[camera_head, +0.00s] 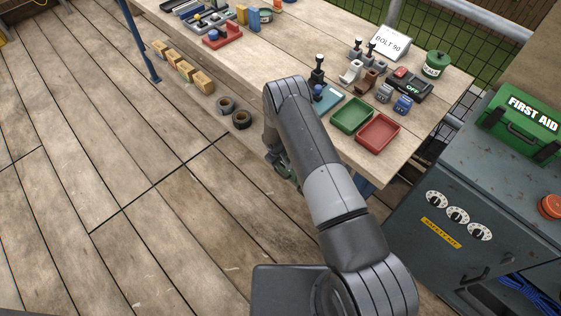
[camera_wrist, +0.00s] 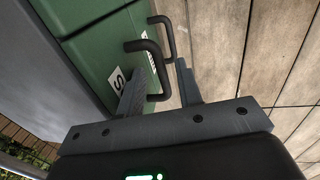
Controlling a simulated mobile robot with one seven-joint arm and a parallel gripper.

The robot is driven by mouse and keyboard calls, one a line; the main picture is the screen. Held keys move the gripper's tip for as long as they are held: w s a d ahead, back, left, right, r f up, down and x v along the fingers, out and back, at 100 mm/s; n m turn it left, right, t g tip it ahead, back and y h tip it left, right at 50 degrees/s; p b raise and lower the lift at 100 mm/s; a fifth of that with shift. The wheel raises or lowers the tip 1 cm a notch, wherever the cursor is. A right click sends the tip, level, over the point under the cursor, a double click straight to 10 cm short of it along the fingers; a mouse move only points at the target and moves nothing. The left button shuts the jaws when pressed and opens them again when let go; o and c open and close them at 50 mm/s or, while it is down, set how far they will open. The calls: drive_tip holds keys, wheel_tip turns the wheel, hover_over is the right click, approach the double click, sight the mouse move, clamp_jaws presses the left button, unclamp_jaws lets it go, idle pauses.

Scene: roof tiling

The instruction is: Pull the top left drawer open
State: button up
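In the wrist view a green drawer front (camera_wrist: 88,50) shows, with two dark bar handles, a nearer handle (camera_wrist: 156,68) and a farther handle (camera_wrist: 172,40). White labels sit beside the handles; one reads "S" (camera_wrist: 118,79). My gripper (camera_wrist: 160,78) is open, its two fingers apart, with the nearer handle in front of and between them. I cannot tell whether a finger touches it. The drawer front looks closed. Which drawer is top left is not clear from this angle. In the head view my arm mostly hides my gripper, low beside the workbench edge.
The workbench (camera_head: 300,75) holds a green tray (camera_head: 351,116), a red tray (camera_head: 378,134) and several small tools. A grey cabinet (camera_head: 405,225) with a green first aid box (camera_head: 522,125) stands at right.

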clamp_jaws()
idle(0.4)
drive_tip(key=s+a, duration=1.1)
drive_tip(key=shift+a, duration=0.15)
drive_tip(key=shift+s, duration=0.1)
unclamp_jaws()
idle(0.4)
